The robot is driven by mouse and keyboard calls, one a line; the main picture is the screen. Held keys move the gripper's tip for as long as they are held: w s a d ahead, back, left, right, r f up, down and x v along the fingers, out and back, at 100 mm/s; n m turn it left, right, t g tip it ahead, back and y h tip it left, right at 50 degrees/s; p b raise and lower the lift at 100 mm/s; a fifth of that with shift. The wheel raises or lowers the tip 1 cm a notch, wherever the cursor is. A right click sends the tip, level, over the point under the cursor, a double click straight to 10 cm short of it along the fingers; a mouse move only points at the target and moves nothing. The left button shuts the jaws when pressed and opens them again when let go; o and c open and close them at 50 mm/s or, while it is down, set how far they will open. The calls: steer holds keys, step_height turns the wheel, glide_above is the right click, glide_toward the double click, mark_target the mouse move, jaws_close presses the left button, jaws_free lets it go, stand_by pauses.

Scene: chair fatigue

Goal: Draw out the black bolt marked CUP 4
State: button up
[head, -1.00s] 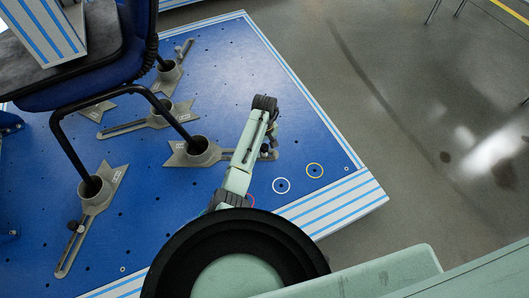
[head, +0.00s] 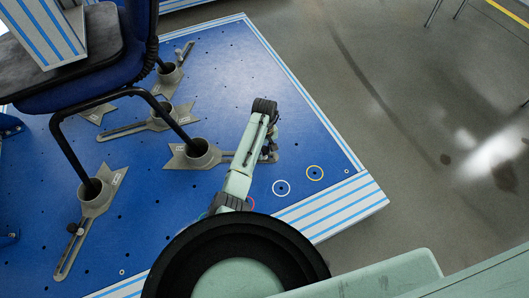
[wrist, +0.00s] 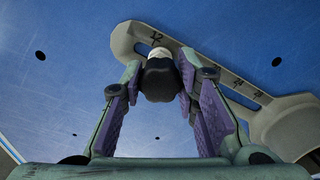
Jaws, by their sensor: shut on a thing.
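The black bolt (wrist: 158,80) has a dark rounded head, with a pale shank showing at its far end by the slotted grey plate (wrist: 215,75). My gripper (wrist: 159,72) is closed around the head, one finger on each side. How deep the bolt sits is hidden. In the head view my gripper (head: 268,154) is at the right end of the slotted arm of the grey cup (head: 199,154), where a chair leg stands. My arm covers part of that slotted arm, and the bolt cannot be made out there. The cup label is too small to read.
Other grey cup fixtures (head: 97,196) hold chair legs on the blue platform (head: 225,60). One carries a black knob (head: 73,227). Grey floor (head: 400,90) lies beyond.

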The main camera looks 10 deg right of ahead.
steer(key=shift+r, duration=0.1)
steer(key=shift+r+p, duration=2.55)
steer(key=shift+p, duration=0.15)
steer(key=shift+r+p, duration=1.95)
steer(key=shift+p, duration=0.2)
